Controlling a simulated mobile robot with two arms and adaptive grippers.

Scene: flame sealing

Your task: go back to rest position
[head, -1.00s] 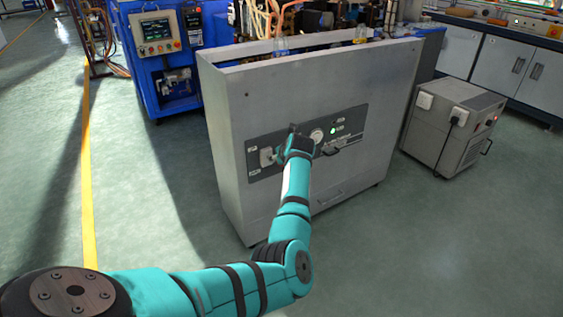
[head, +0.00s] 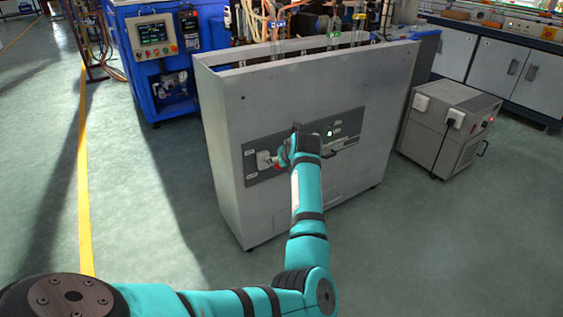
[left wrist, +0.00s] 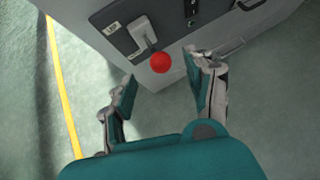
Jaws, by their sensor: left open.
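My left gripper (head: 288,148) is in front of the control panel (head: 350,131) on the grey cabinet (head: 290,95). The left wrist view shows its two fingers (left wrist: 162,72) spread apart, with nothing held between them. A red ball knob (left wrist: 161,63) on a pale lever (left wrist: 142,36) appears in the gap, beyond or level with the fingertips; I cannot tell which. The red knob (head: 278,166) also shows beside the gripper in the head view. My wrist hides the middle of the panel. My right gripper is not in view.
A blue machine with a screen (head: 153,36) stands at the back left. A grey box unit (head: 445,130) stands right of the cabinet. Hoses and glass parts rise behind the cabinet. A yellow line (head: 84,180) runs along the open floor on the left.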

